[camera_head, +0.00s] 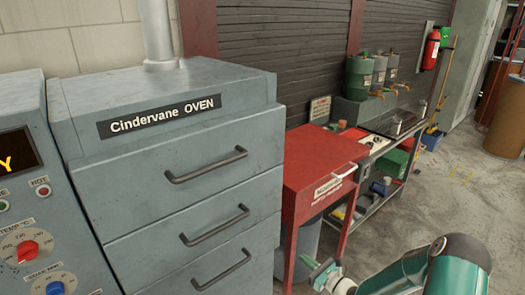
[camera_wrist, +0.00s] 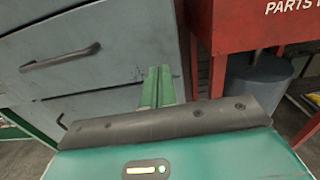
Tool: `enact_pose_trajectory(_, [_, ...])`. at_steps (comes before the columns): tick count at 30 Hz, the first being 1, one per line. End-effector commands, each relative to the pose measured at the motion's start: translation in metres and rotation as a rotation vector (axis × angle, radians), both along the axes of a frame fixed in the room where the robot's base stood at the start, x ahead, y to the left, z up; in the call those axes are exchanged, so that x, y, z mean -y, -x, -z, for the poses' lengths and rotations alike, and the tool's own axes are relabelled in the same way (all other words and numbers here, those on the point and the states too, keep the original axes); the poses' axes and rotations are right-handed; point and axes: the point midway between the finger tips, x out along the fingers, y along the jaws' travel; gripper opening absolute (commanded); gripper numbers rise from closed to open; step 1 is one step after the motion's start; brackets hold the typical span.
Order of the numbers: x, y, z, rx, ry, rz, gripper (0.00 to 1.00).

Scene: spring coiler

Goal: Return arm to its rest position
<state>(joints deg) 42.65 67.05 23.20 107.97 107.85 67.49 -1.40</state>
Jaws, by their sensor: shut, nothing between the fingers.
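My gripper (camera_head: 322,268) is at the lower middle of the head view, at the end of my green and white arm. It is in front of the red bench, to the right of the oven's drawers. In the wrist view its green fingers (camera_wrist: 157,87) are together, with nothing between them. They point toward the grey oven (camera_wrist: 100,60), whose drawer front fills the left of that view. The gripper looks apart from the oven, though the exact gap is hard to judge.
The oven (camera_head: 180,95) with several handled drawers stands at left beside a control panel (camera_head: 30,215). A red parts washer (camera_head: 318,185) stands behind my gripper, with a grey bin (camera_wrist: 258,80) beneath. A bench with drums (camera_head: 358,75) is farther back.

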Motion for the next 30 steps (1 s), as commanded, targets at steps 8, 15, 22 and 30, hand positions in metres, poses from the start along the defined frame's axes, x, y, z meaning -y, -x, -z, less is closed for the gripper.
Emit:
enact_pose_trajectory(8, [-0.048,0.024,-0.071,0.113,0.254,-0.301,0.00])
enact_pose_trajectory(15, [-0.088,0.069,-0.131,0.225,0.546,-0.608,0.00])
enact_pose_trajectory(22, [-0.108,0.120,-0.177,0.331,0.838,-0.859,0.00])
enact_pose_trajectory(30, [-0.109,0.180,-0.224,0.452,1.196,-1.098,0.00])
